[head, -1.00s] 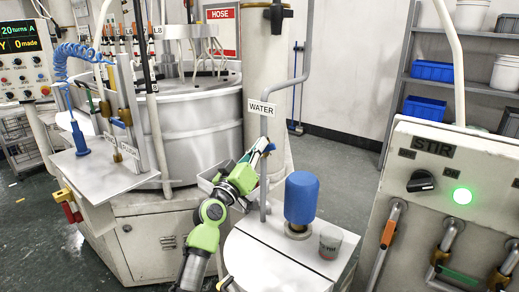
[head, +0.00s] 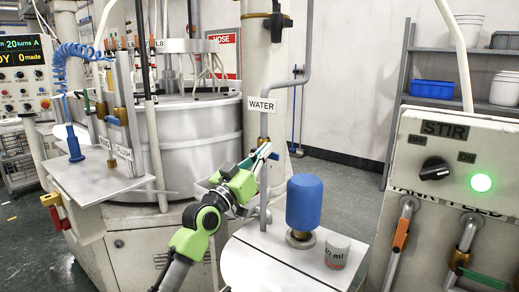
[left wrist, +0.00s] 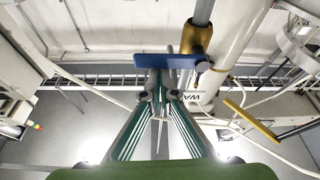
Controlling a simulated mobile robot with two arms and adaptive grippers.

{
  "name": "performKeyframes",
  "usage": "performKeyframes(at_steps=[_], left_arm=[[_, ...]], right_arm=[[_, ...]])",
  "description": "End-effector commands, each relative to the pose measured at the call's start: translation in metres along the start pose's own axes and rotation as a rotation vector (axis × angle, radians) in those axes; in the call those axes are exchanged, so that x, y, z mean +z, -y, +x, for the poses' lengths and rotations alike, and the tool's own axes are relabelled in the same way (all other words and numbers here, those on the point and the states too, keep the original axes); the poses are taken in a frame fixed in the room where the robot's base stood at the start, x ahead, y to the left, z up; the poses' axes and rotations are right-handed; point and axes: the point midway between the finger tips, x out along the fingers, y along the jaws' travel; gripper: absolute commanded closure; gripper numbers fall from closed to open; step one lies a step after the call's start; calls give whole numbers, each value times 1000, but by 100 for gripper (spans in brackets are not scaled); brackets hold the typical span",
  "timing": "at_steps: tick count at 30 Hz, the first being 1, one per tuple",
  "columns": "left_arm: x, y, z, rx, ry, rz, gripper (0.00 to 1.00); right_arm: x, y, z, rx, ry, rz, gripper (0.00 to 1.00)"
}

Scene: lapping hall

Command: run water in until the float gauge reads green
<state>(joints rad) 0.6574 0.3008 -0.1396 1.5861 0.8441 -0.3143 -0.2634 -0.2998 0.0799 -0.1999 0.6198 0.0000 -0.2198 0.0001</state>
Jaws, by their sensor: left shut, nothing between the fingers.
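A grey water pipe (head: 303,77) with a WATER label (head: 262,106) comes down beside the thick column. In the left wrist view a brass valve (left wrist: 197,38) sits on a grey pipe, with a flat blue lever (left wrist: 165,61) across it. My left gripper (head: 264,152) is at the pipe below the label. In the left wrist view its fingers (left wrist: 160,82) are shut and empty, with the tips close to the blue lever; I cannot tell whether they touch. I cannot make out a float gauge in either view. My right gripper is out of view.
A blue capped cylinder (head: 303,204) and a cup marked ml (head: 337,252) stand on the white cover (head: 280,262) right of my arm. The STIR panel (head: 447,165) with a lit green lamp (head: 481,183) stands at the right. A lapping machine drum (head: 195,140) is behind.

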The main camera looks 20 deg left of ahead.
Motion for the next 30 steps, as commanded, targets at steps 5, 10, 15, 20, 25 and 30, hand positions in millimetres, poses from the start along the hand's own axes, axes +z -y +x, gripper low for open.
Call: performKeyframes(at_steps=[5, 10, 15, 20, 25, 30], left_arm=[[2, -1, 0, 1, 2, -1, 100], [3, -1, 0, 1, 3, -1, 100], [3, 0, -1, 0, 4, -2, 100], [-1, -1, 1, 0, 4, -2, 100], [-24, -4, 12, -1, 0, 1, 100], [-30, -4, 2, -3, 2, 2, 100]], right_arm=[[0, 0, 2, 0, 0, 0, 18], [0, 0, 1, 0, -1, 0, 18], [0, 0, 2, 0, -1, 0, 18], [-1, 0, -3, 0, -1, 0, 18], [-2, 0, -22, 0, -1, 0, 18], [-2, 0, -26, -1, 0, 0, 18]])
